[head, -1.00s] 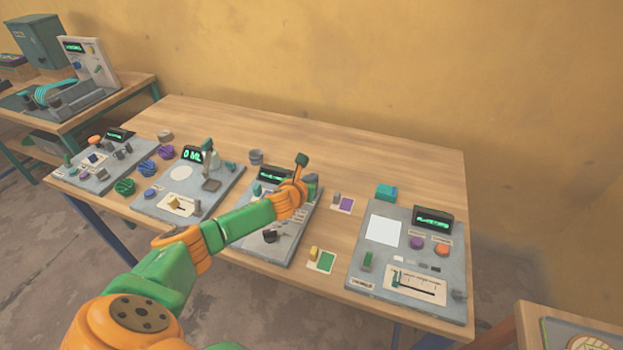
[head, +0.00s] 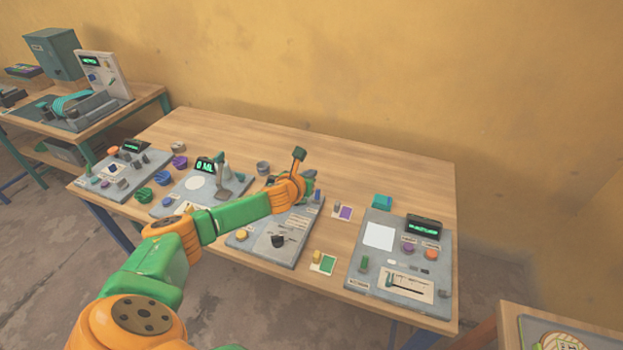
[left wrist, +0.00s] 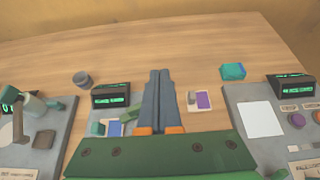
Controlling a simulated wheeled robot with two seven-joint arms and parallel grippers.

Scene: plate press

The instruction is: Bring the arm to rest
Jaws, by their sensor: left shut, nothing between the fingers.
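My left arm comes in from the lower left in the head view and reaches over the table. My left gripper (head: 308,180) is above the back part of the middle grey panel (head: 270,240). In the left wrist view the two dark fingers (left wrist: 160,95) lie side by side, shut, with nothing between them. The gripper and forearm hide part of the middle panel and its display in the head view. The wrist view shows that lit display (left wrist: 111,96) left of the fingers. My right gripper is not in view.
The wooden table (head: 390,170) carries a right panel (head: 362,268) with a white square, a dispenser panel (head: 225,196) and a far-left panel (head: 95,183). A teal block (head: 382,201) and grey cup (head: 263,167) stand near the back. The table's back strip is mostly clear.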

